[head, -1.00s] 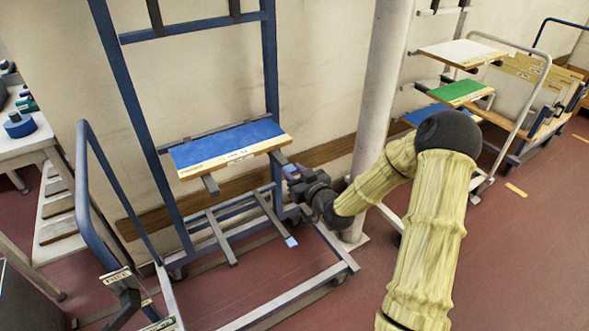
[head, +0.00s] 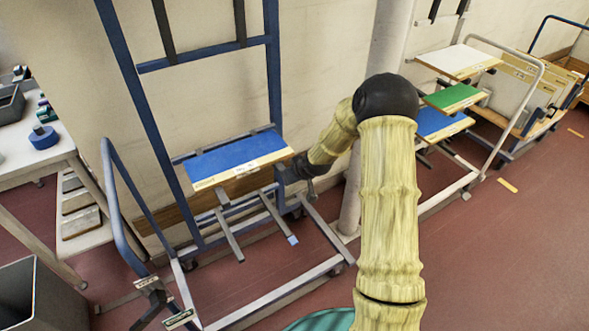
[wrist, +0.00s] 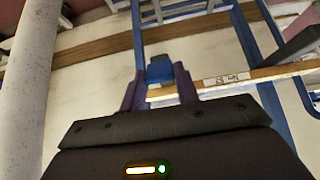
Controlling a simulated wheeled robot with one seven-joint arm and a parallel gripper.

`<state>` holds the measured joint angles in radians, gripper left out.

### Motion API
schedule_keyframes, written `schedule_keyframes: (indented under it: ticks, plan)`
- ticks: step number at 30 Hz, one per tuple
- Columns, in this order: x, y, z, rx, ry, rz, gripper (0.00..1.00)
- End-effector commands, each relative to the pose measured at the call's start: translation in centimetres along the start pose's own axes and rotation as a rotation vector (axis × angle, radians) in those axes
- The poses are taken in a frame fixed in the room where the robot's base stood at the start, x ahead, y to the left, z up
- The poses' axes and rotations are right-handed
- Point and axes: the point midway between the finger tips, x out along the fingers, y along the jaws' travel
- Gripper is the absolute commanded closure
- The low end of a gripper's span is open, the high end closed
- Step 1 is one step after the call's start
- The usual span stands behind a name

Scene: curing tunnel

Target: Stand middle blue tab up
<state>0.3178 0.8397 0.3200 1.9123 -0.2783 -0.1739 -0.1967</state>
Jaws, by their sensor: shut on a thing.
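A blue tab (wrist: 160,70) sits between the two purple fingers of my gripper (wrist: 159,84) in the wrist view, near the wooden front edge of a blue-topped board. My gripper is shut on it. In the head view my gripper (head: 288,172) is at the right end of the blue-topped board (head: 232,155) on the blue rack, partly hidden by my arm. The tab cannot be made out there, and its tilt is hard to tell. Another small blue tip (head: 292,239) shows at the end of a lower grey bar.
A round pale column (head: 350,200) stands close to the right of my gripper. A rack at right carries white (head: 458,61), green (head: 455,97) and blue boards. A table (head: 40,152) with a blue roll (head: 43,138) stands at left.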

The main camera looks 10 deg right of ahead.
Motion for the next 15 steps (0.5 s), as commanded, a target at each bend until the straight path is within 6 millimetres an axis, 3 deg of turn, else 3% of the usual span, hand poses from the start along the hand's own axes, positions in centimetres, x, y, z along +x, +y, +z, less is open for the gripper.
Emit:
schedule_keyframes:
  ticks: [1,15]
  plan:
    - [-0.5,-0.1,-0.8,-0.003,-0.038,0.0,0.92]
    - [0.3,-0.1,-2.1,-0.002,-0.405,0.001,0.92]
